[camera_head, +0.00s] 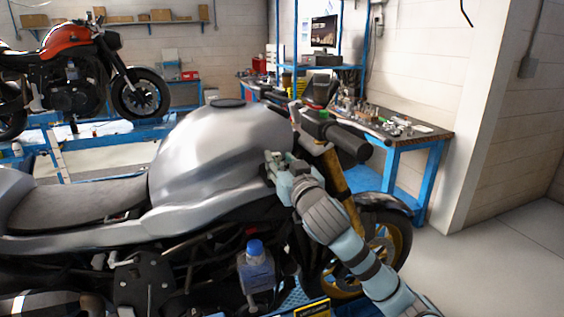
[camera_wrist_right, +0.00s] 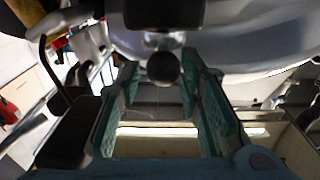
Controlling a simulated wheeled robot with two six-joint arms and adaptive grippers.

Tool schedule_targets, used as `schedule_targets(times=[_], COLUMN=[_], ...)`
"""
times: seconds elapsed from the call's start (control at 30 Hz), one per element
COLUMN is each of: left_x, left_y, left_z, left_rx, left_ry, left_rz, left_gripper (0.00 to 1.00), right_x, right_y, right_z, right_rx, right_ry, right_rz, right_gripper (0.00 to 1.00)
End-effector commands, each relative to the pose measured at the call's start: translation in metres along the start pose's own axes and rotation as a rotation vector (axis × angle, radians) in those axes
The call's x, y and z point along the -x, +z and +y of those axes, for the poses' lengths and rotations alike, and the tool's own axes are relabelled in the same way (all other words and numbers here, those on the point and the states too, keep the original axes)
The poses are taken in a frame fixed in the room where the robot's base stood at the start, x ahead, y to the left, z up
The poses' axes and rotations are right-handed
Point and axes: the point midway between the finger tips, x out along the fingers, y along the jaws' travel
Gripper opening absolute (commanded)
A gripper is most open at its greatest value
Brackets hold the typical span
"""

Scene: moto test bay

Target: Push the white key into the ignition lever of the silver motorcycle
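The silver motorcycle (camera_head: 215,150) stands across the head view, its handlebar at the right end of the tank. My right gripper (camera_head: 277,163) is beside the front of the tank, below the handlebar. In the right wrist view its two teal fingers (camera_wrist_right: 160,88) are apart. A dark round knob (camera_wrist_right: 163,68) shows in the gap between the fingertips, with a pale grey piece (camera_wrist_right: 164,41) and a black block (camera_wrist_right: 164,12) above it. I cannot tell whether these are the key or the ignition lever. No white key is clearly visible. My left gripper is out of view.
The black handlebar grip (camera_head: 347,140) juts out just above my right arm. A blue-capped bottle (camera_head: 255,268) is on the near side below the tank. An orange motorcycle (camera_head: 75,65) stands on a blue lift behind. A cluttered workbench (camera_head: 435,140) is at the back right; open floor lies at the right.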

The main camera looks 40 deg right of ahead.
Motion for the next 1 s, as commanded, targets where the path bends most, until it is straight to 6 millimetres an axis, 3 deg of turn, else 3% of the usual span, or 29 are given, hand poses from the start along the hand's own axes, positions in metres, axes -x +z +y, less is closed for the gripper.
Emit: schedule_targets(times=[0.03, 0.63, 0.77, 0.93, 0.97, 1.0], left_x=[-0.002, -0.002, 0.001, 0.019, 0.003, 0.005], left_y=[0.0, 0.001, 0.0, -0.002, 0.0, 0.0], left_z=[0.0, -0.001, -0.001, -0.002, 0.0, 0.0], left_rx=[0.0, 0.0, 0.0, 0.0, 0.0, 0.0], left_ry=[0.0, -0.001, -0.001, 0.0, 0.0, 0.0], left_rz=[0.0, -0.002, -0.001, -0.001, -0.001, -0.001], left_gripper=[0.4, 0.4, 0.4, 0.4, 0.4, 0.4], right_x=[-0.001, -0.001, -0.001, -0.002, -0.002, -0.003], right_y=[0.022, 0.022, 0.018, -0.005, 0.003, -0.004], right_z=[-0.001, -0.001, -0.001, -0.001, -0.001, 0.0], right_rx=[-0.007, -0.006, -0.006, -0.007, -0.007, -0.011], right_ry=[-0.001, -0.001, -0.001, -0.001, -0.001, -0.001], right_rz=[-0.057, -0.058, -0.057, -0.056, -0.051, -0.055], right_gripper=[0.47, 0.47, 0.47, 0.47, 0.47, 0.47])
